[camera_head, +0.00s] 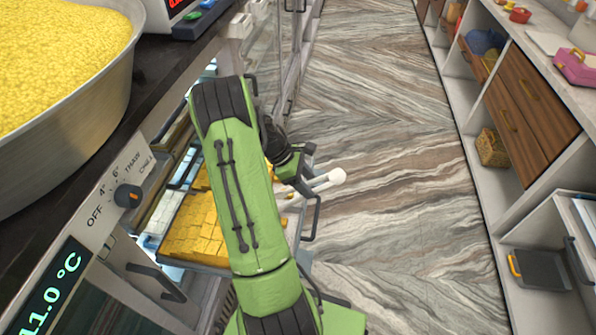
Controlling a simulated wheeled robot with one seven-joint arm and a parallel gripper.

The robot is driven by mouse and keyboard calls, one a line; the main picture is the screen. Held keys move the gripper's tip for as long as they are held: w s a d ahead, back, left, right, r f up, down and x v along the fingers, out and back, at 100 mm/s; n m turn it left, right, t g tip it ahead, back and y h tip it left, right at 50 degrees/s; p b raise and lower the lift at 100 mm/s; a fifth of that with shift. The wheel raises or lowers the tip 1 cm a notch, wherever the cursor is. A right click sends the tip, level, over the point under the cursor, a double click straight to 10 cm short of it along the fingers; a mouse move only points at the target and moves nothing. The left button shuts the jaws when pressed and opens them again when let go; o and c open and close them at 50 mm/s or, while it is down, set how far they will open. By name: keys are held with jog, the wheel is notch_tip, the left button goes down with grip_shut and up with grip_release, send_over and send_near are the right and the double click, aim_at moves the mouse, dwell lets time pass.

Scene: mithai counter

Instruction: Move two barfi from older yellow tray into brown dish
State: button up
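Yellow barfi (197,228) lie packed in several rows in a tray (196,264) inside the open counter case, left of and partly behind my green arm. A second group of yellow pieces (178,137) shows farther up in the case, partly hidden. I cannot tell from this view which tray is the older one. My gripper (318,186) is to the right of the barfi tray, near a dark handle. My arm hides part of it, and its opening cannot be made out. I cannot pick out a brown dish in this view.
A large metal pan (70,125) of yellow sweets stands on the dark counter at left. A control knob (128,196) is on the counter front. The patterned floor (390,150) is clear. Shelves at right hold a wicker basket (491,148) and a dark tray (541,269).

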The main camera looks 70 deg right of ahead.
jog(key=shift+s, duration=0.65)
jog(key=shift+w+f+b, duration=0.25)
jog(key=shift+f+b, duration=0.2)
jog(key=shift+b, duration=0.05)
notch_tip(320, 180, down, 9)
jog(key=b, duration=0.8)
jog(key=shift+f, duration=0.1)
